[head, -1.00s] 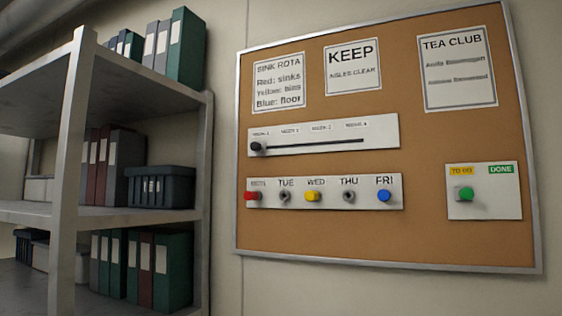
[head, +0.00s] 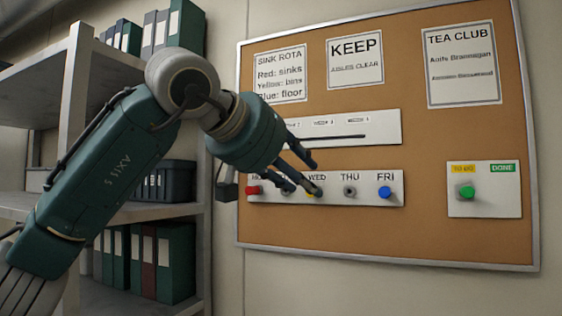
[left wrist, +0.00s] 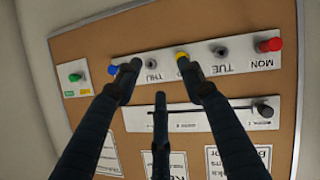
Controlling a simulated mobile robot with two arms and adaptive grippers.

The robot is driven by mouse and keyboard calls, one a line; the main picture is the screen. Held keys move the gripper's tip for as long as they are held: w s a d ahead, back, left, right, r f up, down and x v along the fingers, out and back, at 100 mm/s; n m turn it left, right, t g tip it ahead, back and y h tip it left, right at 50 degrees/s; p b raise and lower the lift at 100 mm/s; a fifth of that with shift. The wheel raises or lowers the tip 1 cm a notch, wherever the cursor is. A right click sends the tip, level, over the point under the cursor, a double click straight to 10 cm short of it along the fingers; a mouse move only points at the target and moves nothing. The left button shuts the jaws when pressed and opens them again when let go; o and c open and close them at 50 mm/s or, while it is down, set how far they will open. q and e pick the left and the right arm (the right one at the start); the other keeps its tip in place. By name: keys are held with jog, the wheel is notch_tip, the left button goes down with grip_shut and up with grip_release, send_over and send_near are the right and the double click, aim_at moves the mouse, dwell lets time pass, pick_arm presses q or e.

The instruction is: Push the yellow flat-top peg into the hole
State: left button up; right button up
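The yellow peg (head: 310,194) is at WED on the white weekday strip (head: 368,202), mostly hidden behind a finger of my left gripper (head: 304,177). In the left wrist view, the strip is upside down and the yellow peg (left wrist: 181,56) shows just beyond the right fingertip; I cannot tell whether they touch. My left gripper (left wrist: 160,75) is open, with its dark fingers spread and nothing held. The THU hole (left wrist: 151,63) and TUE hole (left wrist: 220,51) show as dark grey rings. My right gripper is in neither view.
The strip also bears a red peg (head: 253,190) at MON and a blue peg (head: 385,192) at FRI. A slider panel (head: 385,127) is above, its knob (left wrist: 264,110) visible from the wrist. A green peg (head: 466,193) is at right. A metal shelf (head: 75,130) stands left.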

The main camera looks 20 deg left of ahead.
pick_arm(q)
jog(key=w+a+f+y+p, duration=0.1)
jog(key=w+f+p, duration=0.1)
jog(key=w, duration=0.7)
jog(key=shift+a+y+p, duration=0.3)
jog(key=shift+p, duration=0.55)
grip_shut()
jog(key=shift+r, duration=0.1)
jog(key=shift+s, duration=0.15)
jog(key=shift+s+a+t, duration=0.1)
jog(key=shift+s+t, duration=0.2)
jog(key=shift+s, duration=0.35)
